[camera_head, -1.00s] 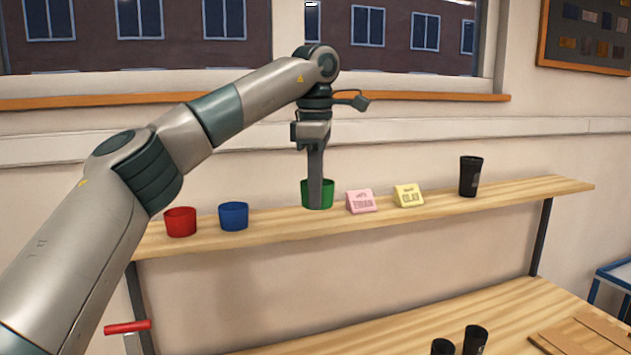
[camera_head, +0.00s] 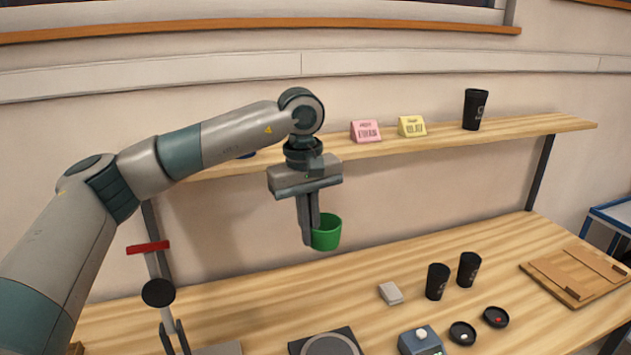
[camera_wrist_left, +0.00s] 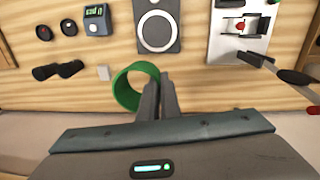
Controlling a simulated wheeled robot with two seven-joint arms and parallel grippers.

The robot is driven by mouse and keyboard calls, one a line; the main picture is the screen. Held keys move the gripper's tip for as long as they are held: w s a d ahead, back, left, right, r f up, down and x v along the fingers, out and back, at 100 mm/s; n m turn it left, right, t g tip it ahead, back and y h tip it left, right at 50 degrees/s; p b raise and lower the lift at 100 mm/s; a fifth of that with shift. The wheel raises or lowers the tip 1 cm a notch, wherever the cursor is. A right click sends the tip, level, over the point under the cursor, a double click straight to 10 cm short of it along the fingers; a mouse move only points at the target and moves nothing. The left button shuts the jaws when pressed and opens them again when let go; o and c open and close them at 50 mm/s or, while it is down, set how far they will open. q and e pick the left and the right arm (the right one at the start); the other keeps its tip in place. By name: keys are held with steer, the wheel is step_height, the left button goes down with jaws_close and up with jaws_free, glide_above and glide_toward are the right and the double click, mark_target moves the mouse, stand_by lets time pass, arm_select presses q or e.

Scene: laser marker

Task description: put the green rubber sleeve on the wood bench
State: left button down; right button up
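The green rubber sleeve (camera_head: 327,233) is a short open cup-like ring, held in the air above the back of the wood bench (camera_head: 258,301). My left gripper (camera_head: 309,238) points down with its fingers shut on the sleeve's wall. In the left wrist view the sleeve (camera_wrist_left: 130,88) shows as a ring to the left of the fingers (camera_wrist_left: 158,92), with bench wood seen below it. My right gripper is not in view.
On the bench are two black cups (camera_head: 437,281), a grey block (camera_head: 390,293), small lids and devices. Bare wood lies below the sleeve.

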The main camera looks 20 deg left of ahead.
arm_select(q)
steer(key=s+f+m, duration=0.8)
steer(key=s+f, duration=0.2)
steer(key=s, duration=0.2)
steer(key=shift+s+d+m+g, duration=0.15)
steer(key=shift+s+m+g, duration=0.15)
steer(key=shift+s, duration=0.1)
steer(key=shift+d+r, duration=0.1)
